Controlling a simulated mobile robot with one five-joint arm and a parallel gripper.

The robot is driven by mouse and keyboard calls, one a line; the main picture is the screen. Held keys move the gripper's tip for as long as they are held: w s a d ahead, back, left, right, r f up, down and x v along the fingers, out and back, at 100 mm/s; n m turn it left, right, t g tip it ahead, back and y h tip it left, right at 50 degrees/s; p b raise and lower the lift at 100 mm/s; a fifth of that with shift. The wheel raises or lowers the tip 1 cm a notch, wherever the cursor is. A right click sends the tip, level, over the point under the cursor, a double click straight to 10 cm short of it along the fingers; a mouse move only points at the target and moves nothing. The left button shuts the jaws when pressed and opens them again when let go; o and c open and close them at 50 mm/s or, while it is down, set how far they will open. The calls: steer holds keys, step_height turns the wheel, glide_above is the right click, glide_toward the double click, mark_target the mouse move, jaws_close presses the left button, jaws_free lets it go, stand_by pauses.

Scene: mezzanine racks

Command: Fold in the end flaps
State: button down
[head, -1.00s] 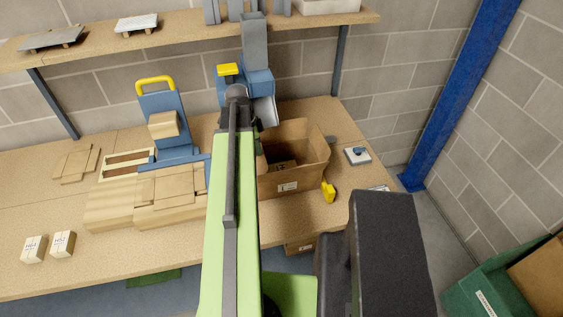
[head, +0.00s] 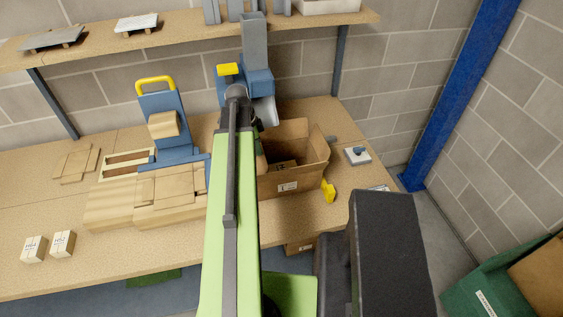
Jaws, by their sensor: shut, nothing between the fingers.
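An open brown carton (head: 290,184) stands on the bench right of my green arm, with a white label on its front. Its right end flap (head: 318,146) stands up and leans outward. A back panel or flap (head: 285,132) also stands up. The left end of the carton is hidden behind my arm. A smaller printed brown item (head: 284,165) lies inside. My gripper (head: 258,125) is at the carton's back left corner, mostly hidden by the arm. It looks shut and empty; contact with a flap cannot be told.
A blue machine with a yellow top (head: 228,69) stands behind the arm. A yellow tool (head: 328,191) lies right of the carton, near a small grey-blue item (head: 357,155). Flat cardboard (head: 165,190) and two small boxes (head: 63,243) are at left. A shelf (head: 190,36) hangs above.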

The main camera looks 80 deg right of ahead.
steer(key=shift+f, duration=0.2)
steer(key=shift+f+b, duration=0.35)
steer(key=shift+b, duration=0.1)
steer(key=shift+r, duration=0.1)
step_height(320, 180, up, 5)
steer(key=p, duration=0.5)
steer(key=shift+r, duration=0.15)
steer(key=shift+f, duration=0.2)
